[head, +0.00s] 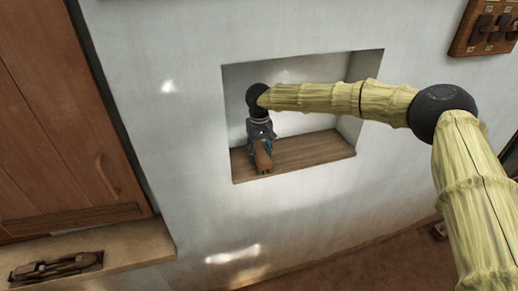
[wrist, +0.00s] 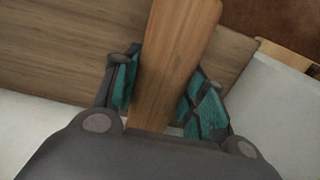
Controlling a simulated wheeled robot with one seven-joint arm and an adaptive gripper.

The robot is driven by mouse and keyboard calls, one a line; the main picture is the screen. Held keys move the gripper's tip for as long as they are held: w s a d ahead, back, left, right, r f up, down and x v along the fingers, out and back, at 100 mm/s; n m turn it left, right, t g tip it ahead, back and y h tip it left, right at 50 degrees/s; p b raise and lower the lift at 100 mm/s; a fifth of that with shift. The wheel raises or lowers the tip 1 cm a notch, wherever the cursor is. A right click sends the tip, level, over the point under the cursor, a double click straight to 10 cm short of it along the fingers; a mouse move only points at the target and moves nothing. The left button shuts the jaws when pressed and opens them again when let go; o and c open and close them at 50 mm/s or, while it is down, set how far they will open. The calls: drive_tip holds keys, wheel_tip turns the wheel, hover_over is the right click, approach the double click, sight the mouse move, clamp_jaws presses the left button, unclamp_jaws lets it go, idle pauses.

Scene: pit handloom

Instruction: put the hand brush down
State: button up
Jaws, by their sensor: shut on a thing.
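The hand brush (head: 264,161) shows as a wooden piece at the left end of a wall niche, over its wooden shelf (head: 312,151). My gripper (head: 260,145) points down into the niche and is shut on the brush. In the wrist view the brown wooden brush (wrist: 176,55) runs between the two teal finger pads of my gripper (wrist: 164,98), with the shelf (wrist: 70,38) behind it. The bristles are not visible. I cannot tell whether the brush touches the shelf.
The shelf is bare to the right of the brush. The niche's side walls and top edge enclose my gripper. A wooden cabinet (head: 55,120) stands at left, above a ledge (head: 135,243) holding a dark long object (head: 55,265). A switch board (head: 484,28) hangs at upper right.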

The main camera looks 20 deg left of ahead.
sight(259, 150)
drive_tip(key=shift+f, duration=0.1)
drive_tip(key=shift+f, duration=0.15)
drive_tip(key=o, duration=1.3)
drive_tip(key=shift+o, duration=0.2)
drive_tip(key=shift+r+b, duration=2)
drive_tip(key=shift+r, duration=1.9)
